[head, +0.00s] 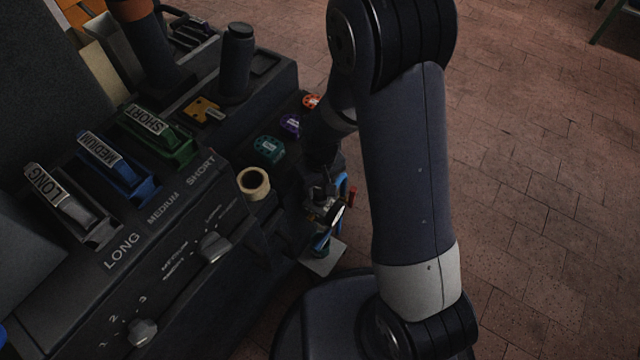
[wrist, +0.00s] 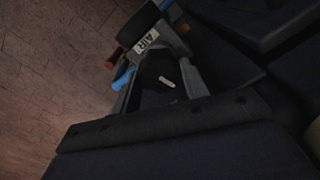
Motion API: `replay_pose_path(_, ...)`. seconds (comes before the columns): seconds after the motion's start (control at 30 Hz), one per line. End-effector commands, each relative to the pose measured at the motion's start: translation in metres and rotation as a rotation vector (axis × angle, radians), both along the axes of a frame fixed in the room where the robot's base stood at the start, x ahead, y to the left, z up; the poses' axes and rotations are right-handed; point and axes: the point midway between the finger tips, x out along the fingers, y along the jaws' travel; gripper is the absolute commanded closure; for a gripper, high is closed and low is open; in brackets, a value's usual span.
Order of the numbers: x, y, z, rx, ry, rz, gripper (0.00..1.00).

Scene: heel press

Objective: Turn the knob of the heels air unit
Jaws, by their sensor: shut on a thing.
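The heels air unit (head: 325,212) sits low at the right end of the dark machine in the head view, mostly hidden behind my arm and gripper. Its white AIR label (wrist: 147,41) shows in the wrist view, just beyond the fingers. The knob (wrist: 164,76) is dark with a short white pointer mark and lies between my fingers. My gripper (wrist: 158,72) is shut on this knob, one finger on each side.
Red (wrist: 114,59) and blue (wrist: 123,79) parts stick out beside the left finger. A tape roll (head: 253,184) and several coloured round pieces, one green (head: 268,150), lie on the machine's ledge. Labelled levers (head: 157,134) stand left.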

Motion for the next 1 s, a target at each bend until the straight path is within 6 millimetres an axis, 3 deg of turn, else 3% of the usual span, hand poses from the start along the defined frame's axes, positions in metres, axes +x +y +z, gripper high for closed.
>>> replay_pose_path(0.6, 0.0004, -0.0005, 0.0003, 0.000, 0.000, -0.404, 0.80)
replay_pose_path(1.0, 0.0004, -0.0007, 0.0002, 0.000, -0.001, -0.541, 0.80)
